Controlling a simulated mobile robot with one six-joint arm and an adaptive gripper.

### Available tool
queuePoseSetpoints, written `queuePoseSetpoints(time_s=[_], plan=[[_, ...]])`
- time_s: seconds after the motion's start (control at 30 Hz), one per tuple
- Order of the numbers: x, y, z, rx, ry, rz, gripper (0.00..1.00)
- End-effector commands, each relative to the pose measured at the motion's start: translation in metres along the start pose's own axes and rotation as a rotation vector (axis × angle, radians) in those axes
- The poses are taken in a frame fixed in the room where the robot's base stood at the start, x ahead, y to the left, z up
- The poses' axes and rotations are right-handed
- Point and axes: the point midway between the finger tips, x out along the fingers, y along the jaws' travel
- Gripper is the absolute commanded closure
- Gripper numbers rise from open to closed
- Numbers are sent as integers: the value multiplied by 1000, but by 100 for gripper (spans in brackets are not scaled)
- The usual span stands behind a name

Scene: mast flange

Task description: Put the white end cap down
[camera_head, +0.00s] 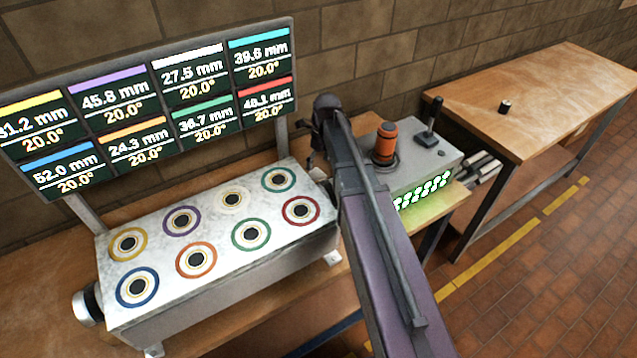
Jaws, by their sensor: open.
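I cannot make out a white end cap for sure in the head camera view. A small dark cylinder with a pale edge (505,107) stands on the far wooden table; I cannot tell whether it is the cap. My gripper (309,143) is mostly hidden behind my arm, at the right end of the pale block (215,225). Its visible dark parts look open, and nothing shows between them. The block carries several dark round spots with coloured rings, one with a pale ring (232,199).
A board (150,105) of mm and degree readings stands behind the block. A grey control box (425,160) with an orange knob (385,143) and a black lever (431,122) sits right of my arm. Grey cylinders (482,166) lie beside it. The far table (560,85) is mostly clear.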

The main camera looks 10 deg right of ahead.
Motion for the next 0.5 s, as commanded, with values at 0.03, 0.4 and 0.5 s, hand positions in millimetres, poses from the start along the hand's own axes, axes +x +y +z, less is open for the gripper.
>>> queuePoseSetpoints(time_s=[0.03, 0.4, 0.5], plan=[[0, 0, 0, 0, 0, 0, 0], [3, -1, -1, 1, 0, 0, 0], [8, -2, -1, 1, 0, 0, 0]])
